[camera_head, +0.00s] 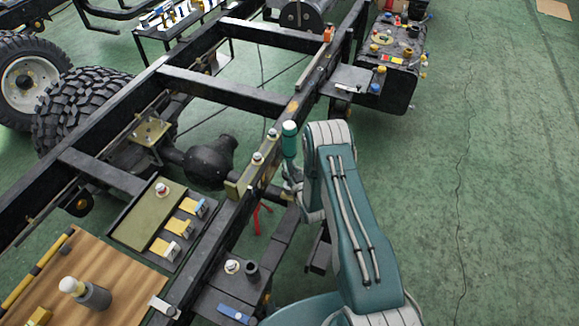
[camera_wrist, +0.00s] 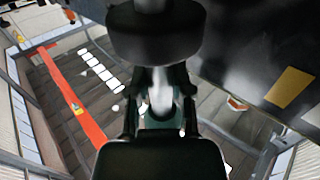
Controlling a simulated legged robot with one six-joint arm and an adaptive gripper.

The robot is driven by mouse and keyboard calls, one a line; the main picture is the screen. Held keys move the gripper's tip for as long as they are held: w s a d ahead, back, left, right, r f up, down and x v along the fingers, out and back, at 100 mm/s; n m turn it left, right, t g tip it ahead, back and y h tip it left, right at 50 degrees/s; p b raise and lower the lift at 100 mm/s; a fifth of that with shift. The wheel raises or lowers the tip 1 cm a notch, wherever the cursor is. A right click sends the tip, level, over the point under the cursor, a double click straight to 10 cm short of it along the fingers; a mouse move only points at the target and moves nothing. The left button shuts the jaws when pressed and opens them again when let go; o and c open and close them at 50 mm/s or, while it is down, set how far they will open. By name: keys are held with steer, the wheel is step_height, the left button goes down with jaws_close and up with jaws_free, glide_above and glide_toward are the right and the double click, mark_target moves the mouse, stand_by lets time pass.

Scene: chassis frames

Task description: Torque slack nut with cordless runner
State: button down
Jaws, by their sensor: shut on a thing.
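My gripper (camera_head: 291,186) is beside the near rail of the chassis frame, shut on an upright green tool, which looks like the cordless runner (camera_head: 289,142). In the wrist view, a dark round part (camera_wrist: 155,32) fills the top centre, in front of my gripper (camera_wrist: 160,100). I cannot tell which nut is slack.
The black chassis frame (camera_head: 225,91) runs diagonally, with a dark axle housing (camera_head: 209,161) under it. A tray (camera_head: 127,236) with yellow-and-grey parts and a wooden bench top (camera_head: 130,290) are at lower left. A loaded black box (camera_head: 385,85) is at upper right. Green floor (camera_head: 490,170) is clear at right.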

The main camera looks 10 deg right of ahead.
mark_target(292, 159)
steer(key=shift+f, duration=0.9)
stand_by(1.4)
steer(key=shift+f, duration=0.2)
stand_by(1.0)
steer(key=shift+w+r, duration=0.1)
steer(key=shift+r, duration=1.65)
steer(key=shift+r, duration=2.5)
